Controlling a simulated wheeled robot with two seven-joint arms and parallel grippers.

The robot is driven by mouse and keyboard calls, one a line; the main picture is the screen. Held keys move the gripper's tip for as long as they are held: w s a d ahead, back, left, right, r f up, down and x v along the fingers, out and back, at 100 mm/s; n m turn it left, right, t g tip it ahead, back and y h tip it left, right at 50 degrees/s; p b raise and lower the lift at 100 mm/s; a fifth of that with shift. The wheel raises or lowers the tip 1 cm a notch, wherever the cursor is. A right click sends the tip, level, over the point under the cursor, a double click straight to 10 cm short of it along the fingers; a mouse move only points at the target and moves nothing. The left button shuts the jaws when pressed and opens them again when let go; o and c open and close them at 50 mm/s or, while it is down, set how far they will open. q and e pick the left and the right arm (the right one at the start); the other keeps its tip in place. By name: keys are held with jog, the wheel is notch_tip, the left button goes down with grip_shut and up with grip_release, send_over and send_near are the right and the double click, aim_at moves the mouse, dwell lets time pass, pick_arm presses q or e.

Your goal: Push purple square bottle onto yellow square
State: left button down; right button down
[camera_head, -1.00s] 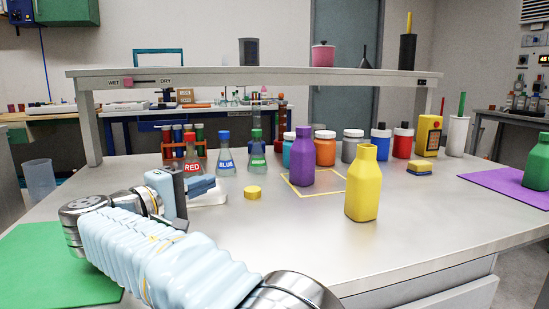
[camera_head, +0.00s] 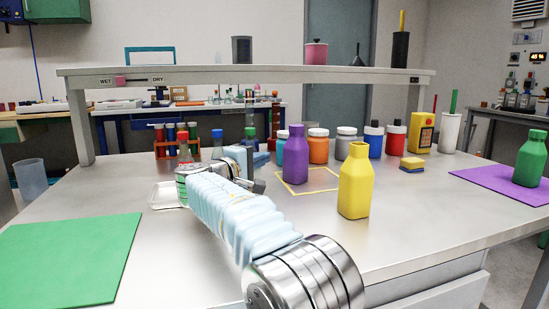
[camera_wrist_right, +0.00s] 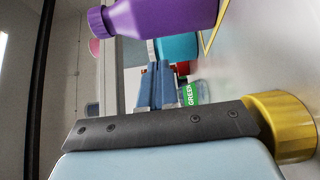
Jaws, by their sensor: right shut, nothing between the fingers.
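The purple square bottle (camera_head: 292,158) stands upright at the left part of the yellow square outline (camera_head: 318,192) on the bench. Its base is close to the outline's left edge, and I cannot tell whether it is wholly inside. My right gripper (camera_head: 258,170) is just left of the bottle, low over the bench, partly hidden by its own arm. In the right wrist view its shut, empty fingers (camera_wrist_right: 160,85) point toward the purple bottle (camera_wrist_right: 165,17), which lies across the top of the picture. The left gripper is not in view.
A yellow bottle (camera_head: 355,182) stands just right of and in front of the outline. Several jars stand behind, including an orange one (camera_head: 318,148). A green mat (camera_head: 70,255) lies at left, a purple mat (camera_head: 490,182) at right.

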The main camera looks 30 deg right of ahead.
aim_at(293, 157)
jog(key=shift+s+d, duration=0.4)
jog(key=shift+d, duration=0.45)
jog(key=shift+s+d, duration=0.35)
jog(key=shift+d, duration=0.45)
jog(key=shift+s+d+b, duration=0.1)
jog(key=shift+d+b, duration=0.1)
jog(key=shift+b, duration=0.15)
jog(key=d+b, duration=0.1)
jog(key=d, duration=0.1)
jog(key=s+d+b, duration=0.1)
jog(key=shift+s+d+f, duration=0.2)
jog(key=shift+d, duration=0.2)
jog(key=shift+s+d+r, duration=0.1)
jog(key=shift+d+r, duration=0.05)
jog(key=shift+d, duration=0.1)
jog(key=shift+r, duration=0.1)
jog(key=shift+a, duration=0.1)
